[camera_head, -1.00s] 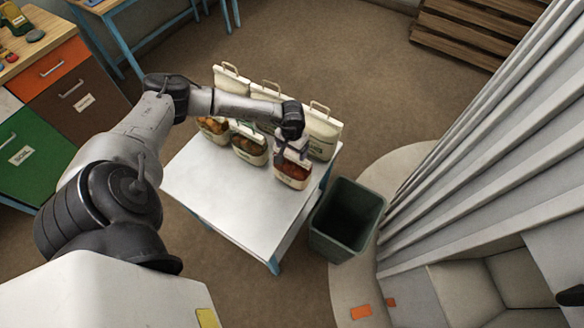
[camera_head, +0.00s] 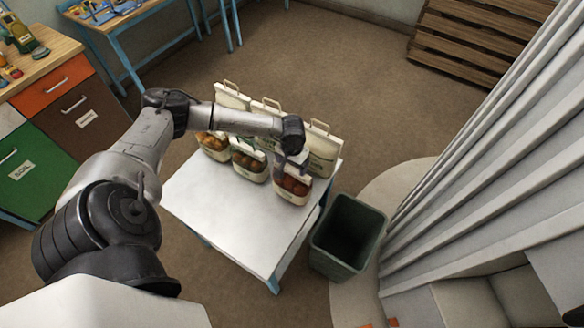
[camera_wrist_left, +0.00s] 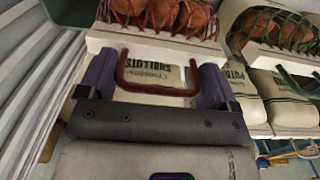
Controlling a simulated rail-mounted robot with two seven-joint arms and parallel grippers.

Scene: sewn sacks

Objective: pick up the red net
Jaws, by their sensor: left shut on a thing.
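My left gripper (camera_head: 293,158) is above the sack's top edge. In the left wrist view my left gripper (camera_wrist_left: 155,78) has its purple fingers on either side of the red handle and is shut on it. Whether the sack's base touches the table is unclear. My right gripper is not in view.
A green-net sack (camera_head: 249,165) stands just left, with another net sack (camera_head: 214,146) beyond. Taller cream sacks (camera_head: 322,150) stand behind. A dark green bin (camera_head: 345,236) is right of the table (camera_head: 225,215). The table's front is clear.

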